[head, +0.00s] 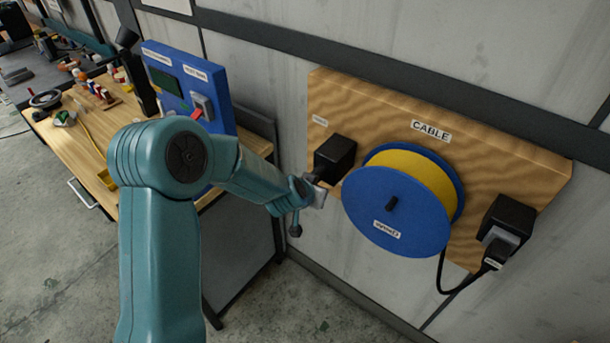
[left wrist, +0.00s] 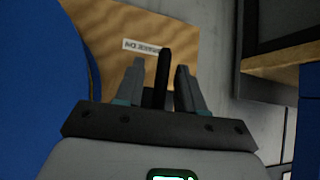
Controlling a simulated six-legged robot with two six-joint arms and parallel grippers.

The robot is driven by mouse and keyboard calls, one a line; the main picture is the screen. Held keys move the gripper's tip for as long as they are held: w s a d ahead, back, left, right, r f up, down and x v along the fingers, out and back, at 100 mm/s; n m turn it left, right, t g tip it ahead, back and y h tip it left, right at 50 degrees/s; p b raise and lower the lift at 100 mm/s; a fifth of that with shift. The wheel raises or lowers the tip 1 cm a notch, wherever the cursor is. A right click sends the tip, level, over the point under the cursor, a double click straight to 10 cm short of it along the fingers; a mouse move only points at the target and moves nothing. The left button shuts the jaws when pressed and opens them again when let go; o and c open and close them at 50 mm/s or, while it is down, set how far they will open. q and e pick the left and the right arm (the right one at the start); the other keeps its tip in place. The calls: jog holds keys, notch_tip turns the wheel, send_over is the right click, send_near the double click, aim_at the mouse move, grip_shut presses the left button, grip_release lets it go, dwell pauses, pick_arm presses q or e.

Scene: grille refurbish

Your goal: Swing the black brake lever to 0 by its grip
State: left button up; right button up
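The black brake lever (left wrist: 162,78) shows in the left wrist view as a narrow upright bar between the fingers of my left gripper (left wrist: 159,90). The fingers stand apart, with a small gap visible on each side of the bar. In the head view my left gripper (head: 318,193) is just below and left of the black box (head: 336,156) on the wooden board. The gripper and wrist hide most of the lever there, so its angle and any 0 mark cannot be read. My right gripper is not in view.
A blue-rimmed spool of yellow cable (head: 390,215) sits close right of the gripper. A black socket box (head: 508,222) with a plugged cable is farther right on the board (head: 490,150). A wooden workbench (head: 75,135) with a blue panel (head: 180,85) stands left.

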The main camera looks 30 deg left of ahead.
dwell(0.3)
pick_arm(q)
jog(key=shift+s+r, duration=0.3)
jog(key=shift+r, duration=0.15)
jog(key=a+p+v, duration=0.1)
jog(key=p+v, duration=0.2)
jog(key=v, duration=0.5)
jog(key=shift+d, duration=0.45)
jog(key=shift+s, duration=0.1)
dwell(0.6)
jog(key=s+d+f+m+g+h, duration=0.1)
jog(key=s+d+f, duration=0.2)
jog(key=f, duration=0.3)
jog(key=s+d+f+g+h+b, duration=0.1)
jog(key=s+d+f+g, duration=0.15)
jog(key=f, duration=0.25)
jog(key=s+d+f+m+g+h, duration=0.1)
jog(key=s+d+f, duration=0.1)
jog(key=d+f, duration=0.3)
jog(key=s+d+f+n+g+h, duration=0.1)
jog(key=s+d+f+g, duration=0.1)
jog(key=s, duration=0.5)
jog(key=s+d+f+n+g+h, duration=0.1)
jog(key=s+d+f+g, duration=0.1)
jog(key=s+d+f, duration=0.3)
jog(key=s, duration=0.2)
jog(key=shift+s+f, duration=0.3)
jog(key=shift+f, duration=0.1)
